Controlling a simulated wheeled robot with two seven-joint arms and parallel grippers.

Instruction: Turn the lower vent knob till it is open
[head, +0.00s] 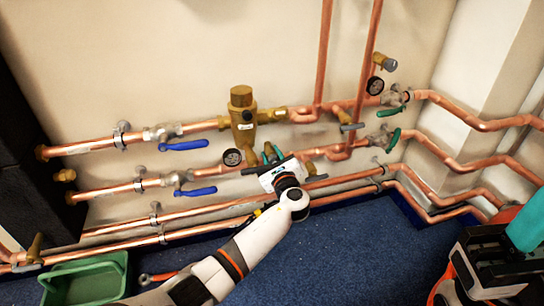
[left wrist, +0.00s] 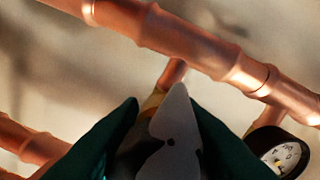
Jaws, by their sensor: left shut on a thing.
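The lower vent knob, a grey wing-shaped handle (left wrist: 172,135), sits between my left gripper's two dark green fingers in the left wrist view. A short brass and copper stub joins it to the pipe behind. In the head view my left gripper (head: 271,154) is at the lower pipe run, just right of a round gauge (head: 232,157), and its own body hides most of the knob. The gripper is shut on the knob. My right gripper (head: 508,248) is at the lower right edge, away from the pipes; its jaw state is unclear.
Blue-handled valves (head: 185,145) are on the left, green-handled valves (head: 398,108) on the right. A brass valve body (head: 242,112) stands above the left gripper. A green tray (head: 72,283) is on the floor at lower left. Blue carpet (head: 350,250) is clear below.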

